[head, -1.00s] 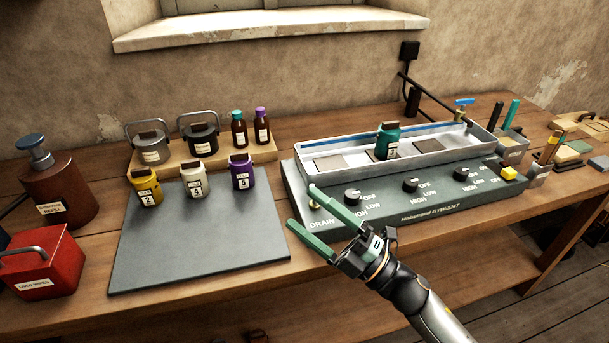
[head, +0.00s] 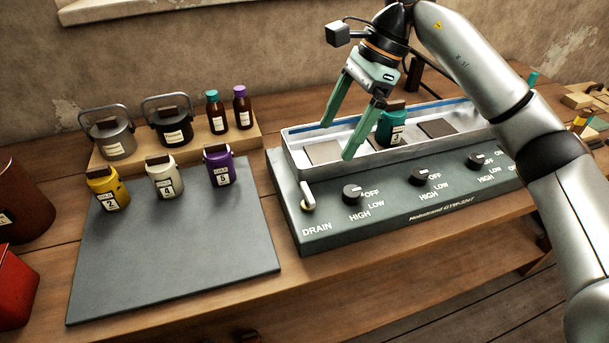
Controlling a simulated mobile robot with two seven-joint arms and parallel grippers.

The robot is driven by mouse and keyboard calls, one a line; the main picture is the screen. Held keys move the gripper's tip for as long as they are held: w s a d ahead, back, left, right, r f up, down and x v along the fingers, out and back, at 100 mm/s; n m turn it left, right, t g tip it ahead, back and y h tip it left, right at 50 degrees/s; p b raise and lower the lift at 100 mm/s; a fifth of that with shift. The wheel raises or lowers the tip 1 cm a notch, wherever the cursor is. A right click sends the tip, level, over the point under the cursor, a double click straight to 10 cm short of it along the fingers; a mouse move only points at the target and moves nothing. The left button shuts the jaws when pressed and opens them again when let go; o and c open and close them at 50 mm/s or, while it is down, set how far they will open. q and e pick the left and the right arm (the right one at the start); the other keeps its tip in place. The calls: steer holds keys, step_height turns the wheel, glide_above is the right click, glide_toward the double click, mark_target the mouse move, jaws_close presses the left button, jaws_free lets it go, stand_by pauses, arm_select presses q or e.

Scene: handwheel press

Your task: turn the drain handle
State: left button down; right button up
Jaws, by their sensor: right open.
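The drain handle (head: 306,193) is a small pale lever with a brass-coloured base at the left front corner of the grey control unit (head: 400,218), above the printed word DRAIN. My right gripper (head: 338,140) is open and empty, its green fingers pointing down at the left part of the metal tray. It is above and to the right of the drain handle, apart from it. My left gripper is out of view.
The metal tray (head: 292,146) on the unit holds a teal jar (head: 391,126). Three black knobs (head: 352,194) line the front. Jars (head: 165,177) stand on a dark mat (head: 170,265) at left. My right arm covers the right side.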

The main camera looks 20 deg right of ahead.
mark_target(309, 191)
steer(key=x, duration=1.2)
steer(key=shift+f+p, duration=0.2)
steer(key=shift+p, duration=0.1)
steer(key=shift+c, duration=0.2)
steer(key=c, duration=1.3)
steer(key=shift+o, duration=0.2)
